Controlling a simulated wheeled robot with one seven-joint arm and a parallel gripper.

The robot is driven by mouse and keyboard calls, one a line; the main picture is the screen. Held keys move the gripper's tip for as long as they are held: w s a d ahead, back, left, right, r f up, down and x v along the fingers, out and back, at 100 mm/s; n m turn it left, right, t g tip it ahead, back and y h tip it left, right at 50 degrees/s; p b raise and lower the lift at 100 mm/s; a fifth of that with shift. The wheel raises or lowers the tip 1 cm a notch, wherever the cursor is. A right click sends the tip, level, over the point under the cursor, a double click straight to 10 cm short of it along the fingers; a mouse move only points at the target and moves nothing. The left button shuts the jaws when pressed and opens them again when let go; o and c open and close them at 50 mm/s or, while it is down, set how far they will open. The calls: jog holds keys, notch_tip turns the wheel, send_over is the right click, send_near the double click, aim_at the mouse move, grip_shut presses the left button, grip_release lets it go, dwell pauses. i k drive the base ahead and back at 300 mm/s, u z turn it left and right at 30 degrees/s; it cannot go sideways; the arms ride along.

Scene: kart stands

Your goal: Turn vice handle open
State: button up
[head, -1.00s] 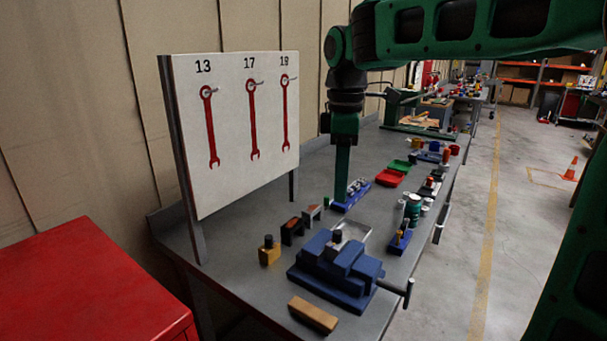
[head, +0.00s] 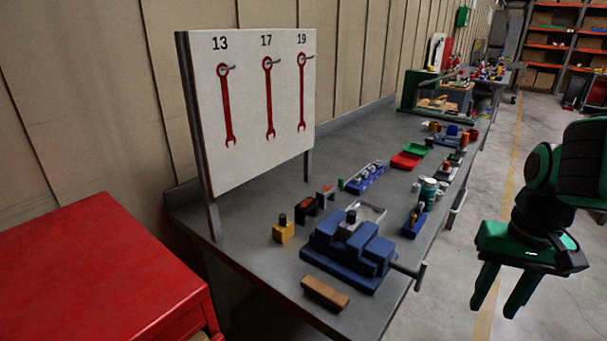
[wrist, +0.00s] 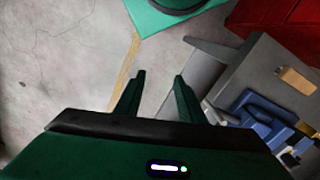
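The blue vice (head: 345,255) sits at the near front of the grey workbench, with its grey handle (head: 416,274) sticking out past the bench's right edge. The vice also shows at the lower right of the wrist view (wrist: 262,118). My gripper (head: 497,309) hangs to the right of the bench over the floor, clear of the handle, its fingers pointing down. In the wrist view its two dark green fingers (wrist: 158,78) are spread with nothing between them. A grey bar, likely the handle, shows right of the fingers, though its end is hard to make out.
A wooden block (head: 325,293) lies before the vice. A yellow block (head: 284,231) stands left of it, and a blue holder (head: 415,223) behind it. A red cabinet (head: 95,270) is at the left. The floor (head: 545,300) right of the bench is open.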

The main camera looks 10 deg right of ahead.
aim_at(404, 270)
jog(key=z, duration=0.95)
jog(key=k, duration=0.35)
jog(key=z, duration=0.05)
